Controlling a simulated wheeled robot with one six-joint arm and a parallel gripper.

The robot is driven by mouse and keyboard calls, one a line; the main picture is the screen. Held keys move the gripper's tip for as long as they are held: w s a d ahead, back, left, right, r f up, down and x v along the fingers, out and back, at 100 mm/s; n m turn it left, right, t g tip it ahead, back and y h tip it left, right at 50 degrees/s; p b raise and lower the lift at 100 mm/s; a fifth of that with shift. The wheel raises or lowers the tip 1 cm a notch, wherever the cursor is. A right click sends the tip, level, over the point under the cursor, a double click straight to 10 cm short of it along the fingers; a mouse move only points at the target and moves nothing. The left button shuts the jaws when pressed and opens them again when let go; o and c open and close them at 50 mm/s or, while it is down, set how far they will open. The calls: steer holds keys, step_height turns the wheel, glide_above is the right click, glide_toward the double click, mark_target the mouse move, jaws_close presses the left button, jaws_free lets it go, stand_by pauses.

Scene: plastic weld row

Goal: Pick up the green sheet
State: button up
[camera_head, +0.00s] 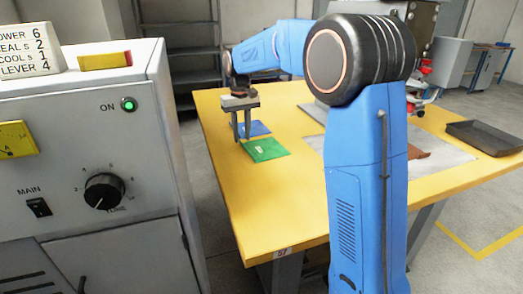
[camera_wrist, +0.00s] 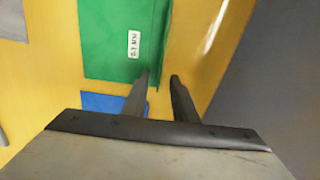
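The green sheet (camera_head: 265,149) lies on the yellow table near its left edge, with a small white label on it. In the wrist view the green sheet (camera_wrist: 108,40) fills the upper middle, and its label appears to read 0.3 mm. My gripper (camera_head: 242,138) points down at the sheet's left side in the head view. In the wrist view my gripper (camera_wrist: 159,77) has its two fingers apart, one on each side of the sheet's near right edge. I cannot tell whether either finger touches the sheet.
A blue sheet (camera_head: 254,128) lies just behind the green one; it also shows in the wrist view (camera_wrist: 101,103). A grey mat (camera_head: 448,152) and a dark tray (camera_head: 485,136) are to the right. A control cabinet (camera_head: 90,170) stands left, apart from the table (camera_head: 275,208).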

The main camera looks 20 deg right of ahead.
steer(key=shift+f, duration=1.3)
steer(key=shift+c, duration=0.6)
jaws_close()
steer(key=shift+r, duration=0.1)
